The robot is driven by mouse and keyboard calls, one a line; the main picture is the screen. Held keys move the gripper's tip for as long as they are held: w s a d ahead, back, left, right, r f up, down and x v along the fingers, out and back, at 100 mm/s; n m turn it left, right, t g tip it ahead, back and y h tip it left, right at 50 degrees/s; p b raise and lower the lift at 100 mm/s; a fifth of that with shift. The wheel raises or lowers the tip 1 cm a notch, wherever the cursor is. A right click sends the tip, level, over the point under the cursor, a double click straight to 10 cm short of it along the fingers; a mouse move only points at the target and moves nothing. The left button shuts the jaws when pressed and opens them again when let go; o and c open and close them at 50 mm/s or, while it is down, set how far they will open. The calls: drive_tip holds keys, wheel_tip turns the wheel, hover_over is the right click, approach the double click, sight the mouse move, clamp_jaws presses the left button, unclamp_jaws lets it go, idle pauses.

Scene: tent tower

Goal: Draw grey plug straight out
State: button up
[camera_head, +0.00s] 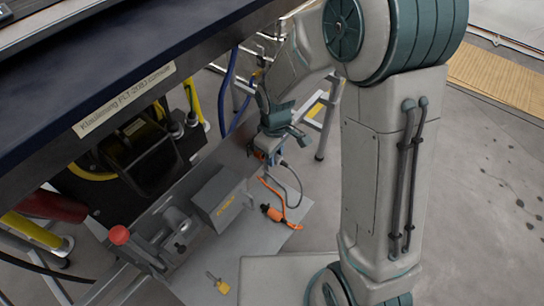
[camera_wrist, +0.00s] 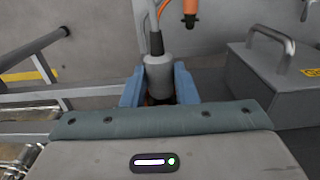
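The grey plug (camera_wrist: 158,74) shows in the wrist view, with a black sleeve and a cable leading away from its top. My gripper (camera_wrist: 159,84) has a blue finger on each side of the plug, and both fingers appear to touch it. A little orange-brown shows below the plug between the fingers; what it belongs to is hidden. In the head view my gripper (camera_head: 266,157) is low beside the bench, with a dark cable (camera_head: 297,178) curving away from it. The plug's far end and any socket are hidden, so I cannot tell whether it is seated.
A grey metal box (camera_head: 222,196) with a handle stands beside my gripper. An orange connector (camera_head: 273,213) on an orange cable lies close by. A yellow padlock (camera_head: 221,286) and a red-knobbed lever (camera_head: 120,236) are nearer. The dark bench top (camera_head: 120,75) overhangs at left.

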sight(286, 164)
clamp_jaws()
drive_tip(key=shift+s+d, duration=1.2)
drive_tip(key=shift+d, duration=0.25)
